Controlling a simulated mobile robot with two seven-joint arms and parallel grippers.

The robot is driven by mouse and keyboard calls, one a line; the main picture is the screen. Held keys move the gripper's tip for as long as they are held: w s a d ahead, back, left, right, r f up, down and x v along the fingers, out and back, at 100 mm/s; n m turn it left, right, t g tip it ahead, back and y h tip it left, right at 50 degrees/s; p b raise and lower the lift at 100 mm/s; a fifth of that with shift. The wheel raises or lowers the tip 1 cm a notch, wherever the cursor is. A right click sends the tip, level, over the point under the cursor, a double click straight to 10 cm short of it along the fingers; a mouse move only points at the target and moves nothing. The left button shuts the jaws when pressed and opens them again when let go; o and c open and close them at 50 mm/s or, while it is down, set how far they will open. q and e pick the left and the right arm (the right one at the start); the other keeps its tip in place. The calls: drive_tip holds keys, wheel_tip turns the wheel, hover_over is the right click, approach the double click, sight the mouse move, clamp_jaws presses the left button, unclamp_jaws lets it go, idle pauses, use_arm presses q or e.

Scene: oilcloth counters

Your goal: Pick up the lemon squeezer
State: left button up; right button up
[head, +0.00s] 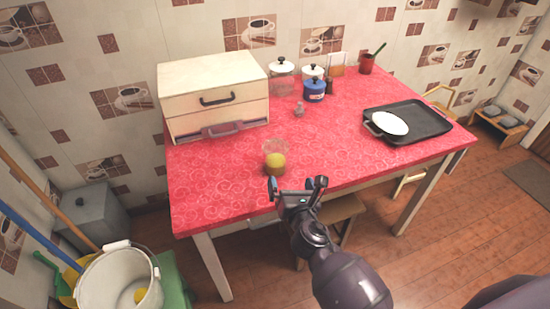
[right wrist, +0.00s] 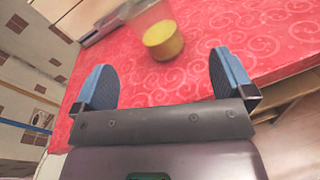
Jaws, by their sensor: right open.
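A clear cup-like thing with a yellow lower part (head: 275,161) stands upright near the front edge of the red-topped table. It also shows in the right wrist view (right wrist: 162,42), beyond and between my fingers. I cannot tell for sure which of these is the lemon squeezer. My right gripper (head: 297,186) is open and empty, with blue-edged fingers apart, just in front of the yellow thing and not touching it. My left gripper is not in view.
A wooden drawer box (head: 215,97) stands at the table's back left. White-lidded and blue jars (head: 315,91) stand at the back. A black tray (head: 430,122) with a white oval dish (head: 389,123) is at the right. The red tabletop (head: 225,190) is clear at front left.

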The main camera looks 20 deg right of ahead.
sight(276, 149)
drive_tip(key=w+n, duration=0.1)
drive_tip(key=a+r+n, duration=0.1)
drive_tip(key=shift+w+r+n+t, duration=0.3)
drive_tip(key=shift+w+n, duration=0.1)
drive_tip(key=shift+w+r, duration=0.2)
drive_tip(key=shift+w, duration=0.15)
drive_tip(key=w, duration=0.5)
drive_tip(key=shift+d+f+b, duration=0.1)
drive_tip(key=shift+d+b, duration=0.1)
drive_tip(key=shift+b, duration=0.1)
drive_tip(key=w, duration=0.3)
drive_tip(key=w+b, duration=0.1)
drive_tip(key=shift+w+d+f, duration=0.2)
drive_tip(key=shift+d+f, duration=0.05)
drive_tip(key=shift+f, duration=0.05)
drive_tip(key=shift+w, duration=0.3)
drive_tip(key=shift+w+d+r, duration=0.1)
drive_tip(key=shift+w+r, duration=0.05)
drive_tip(key=c, duration=0.8)
drive_tip(key=shift+c, duration=0.5)
